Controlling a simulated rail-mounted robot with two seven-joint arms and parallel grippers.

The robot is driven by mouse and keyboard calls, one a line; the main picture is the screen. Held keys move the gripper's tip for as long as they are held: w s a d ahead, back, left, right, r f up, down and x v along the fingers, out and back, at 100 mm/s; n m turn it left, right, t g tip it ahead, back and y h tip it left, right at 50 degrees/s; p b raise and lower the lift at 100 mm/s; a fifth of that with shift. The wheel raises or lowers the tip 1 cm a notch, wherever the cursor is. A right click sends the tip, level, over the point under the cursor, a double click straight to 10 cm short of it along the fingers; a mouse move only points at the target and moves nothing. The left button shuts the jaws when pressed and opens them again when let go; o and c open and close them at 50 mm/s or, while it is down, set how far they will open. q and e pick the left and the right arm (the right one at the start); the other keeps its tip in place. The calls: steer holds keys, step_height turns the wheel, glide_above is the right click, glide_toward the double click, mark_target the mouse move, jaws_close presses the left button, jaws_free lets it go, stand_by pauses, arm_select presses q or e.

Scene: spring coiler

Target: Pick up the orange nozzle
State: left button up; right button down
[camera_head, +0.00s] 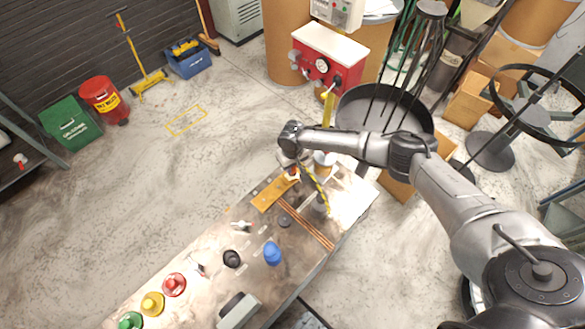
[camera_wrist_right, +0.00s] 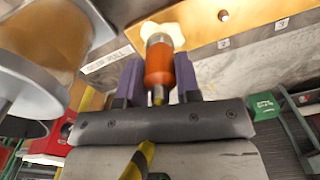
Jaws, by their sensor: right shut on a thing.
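The orange nozzle (camera_wrist_right: 159,66) has a pale, lobed tip and shows in the right wrist view between two purple fingers. My right gripper (camera_wrist_right: 160,85) is shut on it. In the head view my right gripper (camera_head: 291,168) is over the far part of the workbench, by the end of an orange-yellow board (camera_head: 268,196). There the nozzle is mostly hidden by the gripper and too small to make out well. In the wrist view the board (camera_wrist_right: 205,27) lies beyond the nozzle's tip, with holes and number labels. My left gripper is out of view.
A yellow-and-black striped hose (camera_head: 322,196) runs beside the gripper. The metal workbench (camera_head: 215,255) also carries a blue object (camera_head: 272,253), a black round one (camera_head: 232,259), and red (camera_head: 174,285), yellow (camera_head: 152,304) and green (camera_head: 130,321) pieces. A dark round tray (camera_head: 365,107) stands behind my right arm.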

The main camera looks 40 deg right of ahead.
step_height(320, 180, up, 13)
steer(key=p, duration=0.4)
steer(key=shift+p, duration=0.3)
steer(key=shift+f, duration=0.15)
steer(key=a+f+b, duration=0.2)
steer(key=f, duration=0.1)
steer(key=a+f+b, duration=0.2)
steer(key=f, duration=0.1)
steer(key=a+f+b, duration=0.2)
steer(key=a+f, duration=0.1)
steer(key=f, duration=0.1)
steer(key=shift+s+a, duration=0.1)
steer(key=shift+s, duration=0.25)
steer(key=shift+f, duration=0.65)
